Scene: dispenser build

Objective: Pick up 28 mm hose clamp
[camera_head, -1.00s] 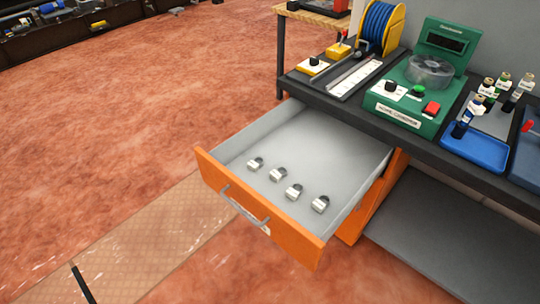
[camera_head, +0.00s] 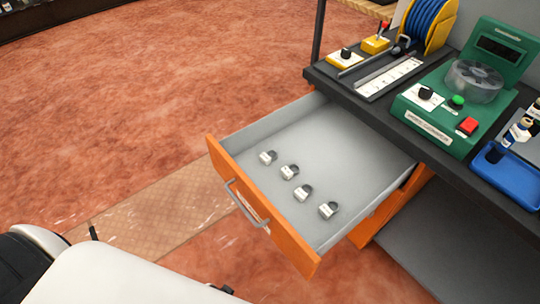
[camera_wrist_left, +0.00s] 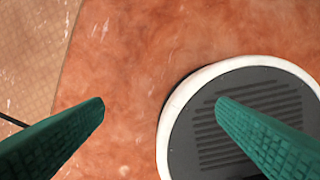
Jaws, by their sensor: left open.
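Several small hose clamps lie spaced in a row on the floor of the open drawer (camera_head: 234,141), each with a dark band and a pale label. They are the clamps (camera_head: 268,157), (camera_head: 290,172), (camera_head: 303,193) and (camera_head: 328,209). The labels are too small to read, so I cannot tell which is 28 mm. My left gripper (camera_wrist_left: 161,105) is open and empty over the red floor in the left wrist view. No clamp shows there. In the head view my white left arm comes in at the lower left, short of the drawer. My right gripper is out of view.
The orange drawer front has a grey handle (camera_head: 246,203) facing the left arm. The dark bench top (camera_head: 365,105) overhangs the drawer's back. It carries a green machine (camera_head: 450,105), a blue reel (camera_head: 428,22) and a blue tray (camera_head: 510,180). The floor left of the drawer is clear.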

